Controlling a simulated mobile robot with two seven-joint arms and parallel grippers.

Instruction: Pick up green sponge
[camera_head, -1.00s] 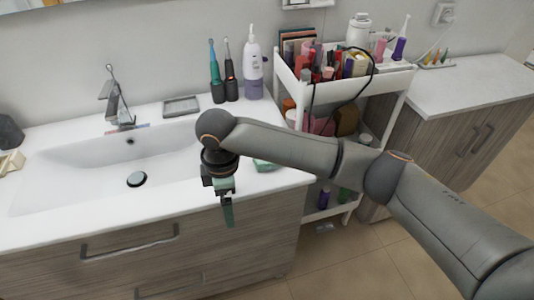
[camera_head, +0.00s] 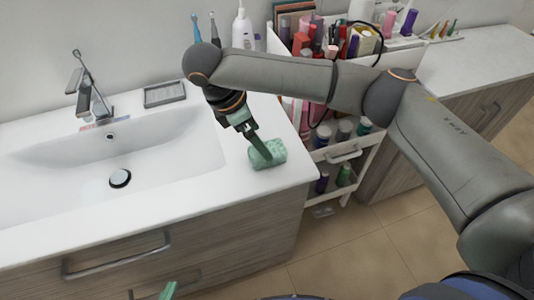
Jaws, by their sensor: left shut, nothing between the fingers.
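The green sponge (camera_head: 274,153) lies on the white counter to the right of the sink, near its front right corner. My right arm comes in from the right and bends down, with its gripper (camera_head: 264,154) at the sponge. A dark green finger, seen edge-on, overlaps the sponge's left part; the other finger cannot be made out, so its opening and any hold on the sponge cannot be told. The green tip of my left gripper (camera_head: 169,290) shows at the bottom edge, shut and empty, in front of the cabinet and away from the sponge.
The sink (camera_head: 170,150) with its faucet (camera_head: 90,90) is left of the sponge. A grey soap dish (camera_head: 165,94) and toothbrushes stand behind it. A white cart (camera_head: 365,150) full of cosmetics is close on the right. The counter around the sponge is clear.

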